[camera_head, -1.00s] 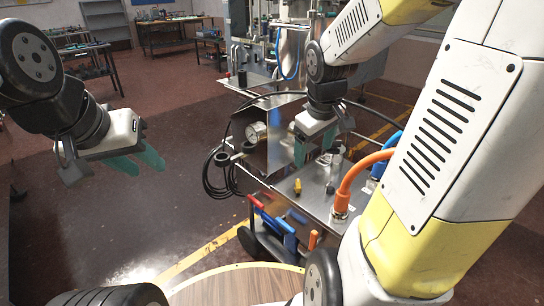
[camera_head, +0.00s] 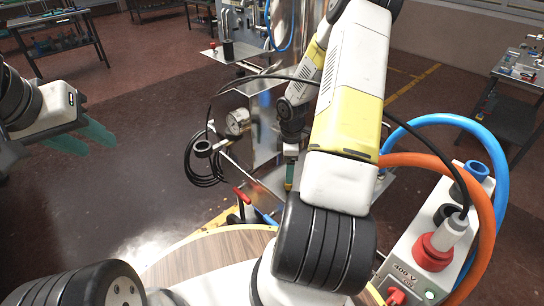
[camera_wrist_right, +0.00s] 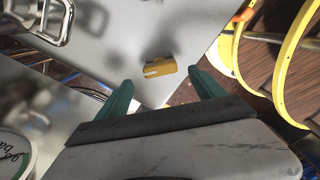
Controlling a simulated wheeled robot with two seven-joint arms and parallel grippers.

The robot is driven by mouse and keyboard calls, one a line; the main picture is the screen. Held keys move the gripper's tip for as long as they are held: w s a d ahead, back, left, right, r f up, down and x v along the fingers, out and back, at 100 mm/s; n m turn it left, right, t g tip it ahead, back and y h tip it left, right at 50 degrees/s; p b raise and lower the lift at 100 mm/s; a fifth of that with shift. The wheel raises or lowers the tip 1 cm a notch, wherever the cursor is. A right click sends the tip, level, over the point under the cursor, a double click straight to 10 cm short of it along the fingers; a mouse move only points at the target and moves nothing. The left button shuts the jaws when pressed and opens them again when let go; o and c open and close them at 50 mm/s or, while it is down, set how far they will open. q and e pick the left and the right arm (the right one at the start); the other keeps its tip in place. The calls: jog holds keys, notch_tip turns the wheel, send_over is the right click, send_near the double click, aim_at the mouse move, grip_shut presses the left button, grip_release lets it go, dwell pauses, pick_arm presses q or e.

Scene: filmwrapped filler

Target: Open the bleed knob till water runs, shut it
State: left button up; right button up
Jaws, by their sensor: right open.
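A small yellow notched piece (camera_wrist_right: 160,67) lies on or stands out from a grey metal plate (camera_wrist_right: 185,25) in the right wrist view. I cannot tell whether it is the bleed knob. My right gripper (camera_wrist_right: 163,88) is open, its teal fingers either side of and just short of the yellow piece, with nothing between them. In the head view my right gripper (camera_head: 289,178) is mostly hidden behind my arm, beside the metal stand. No running water shows. My left gripper (camera_head: 100,147) is open and empty at the left, over bare floor.
A gauge (camera_head: 237,121) and coiled black hose (camera_head: 204,165) hang on the stand. A white 400 V box (camera_head: 410,262) with blue and orange hoses stands at the right. A round wooden top (camera_head: 205,258) is in front. Yellow hoops (camera_wrist_right: 285,65) curve beside the plate.

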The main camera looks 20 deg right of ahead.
notch_tip(320, 180, down, 5)
jog(key=shift+f, duration=0.15)
jog(key=c, duration=1.4)
jog(key=shift+o, duration=0.2)
